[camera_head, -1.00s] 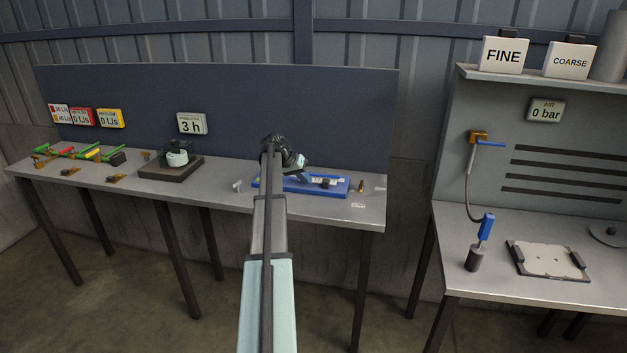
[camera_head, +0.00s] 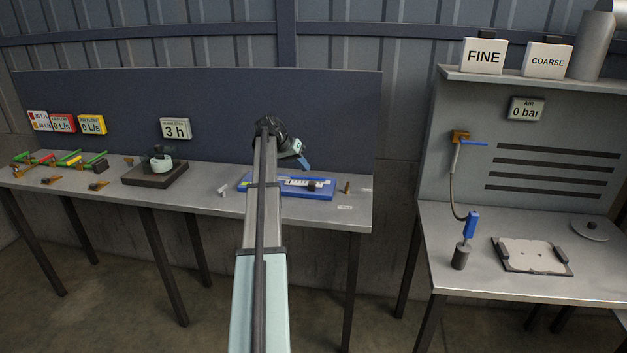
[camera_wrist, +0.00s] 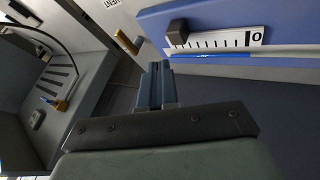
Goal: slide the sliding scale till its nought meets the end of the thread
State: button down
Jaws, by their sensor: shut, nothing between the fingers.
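The sliding scale (camera_wrist: 230,39) is a white strip with black marks and a nought at its right end in the wrist view. A dark block (camera_wrist: 177,31) sits at its left end. A blue line that looks like the thread (camera_wrist: 215,54) runs along its lower side; its end is not clear. The scale lies on a blue board (camera_head: 326,191) on the left bench, where it also shows small (camera_head: 298,181). My gripper (camera_head: 305,163) is shut and empty, above and apart from the board. In the wrist view its blue fingers (camera_wrist: 156,72) are together, left of the scale.
A small brass piece (camera_head: 347,187) and a label (camera_head: 345,207) lie right of the board. A small pale piece (camera_head: 223,191) stands left of it. A dark-based device (camera_head: 155,177) stands further left. The right bench (camera_head: 405,222) is separated by a gap.

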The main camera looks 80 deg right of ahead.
jog(key=s+a+f+m+t+y, duration=0.1)
jog(key=s+m+t, duration=0.1)
jog(key=s, duration=1.2)
jog(key=s+a+f+m+t+y, duration=0.1)
jog(key=s+a+f+m, duration=0.1)
jog(key=s, duration=1.2)
jog(key=w+d+r+n+t+h, duration=0.25)
jog(key=w+n+t, duration=0.6)
jog(key=w, duration=0.45)
jog(key=shift+m+t, duration=0.25)
jog(key=shift+m, duration=0.1)
jog(key=x, duration=0.8)
jog(key=shift+w+f, duration=0.25)
jog(key=shift+f, duration=0.05)
jog(key=w, duration=0.3)
jog(key=shift+d+f, duration=0.1)
jog(key=shift+f, duration=0.05)
jog(key=shift+w, duration=0.6)
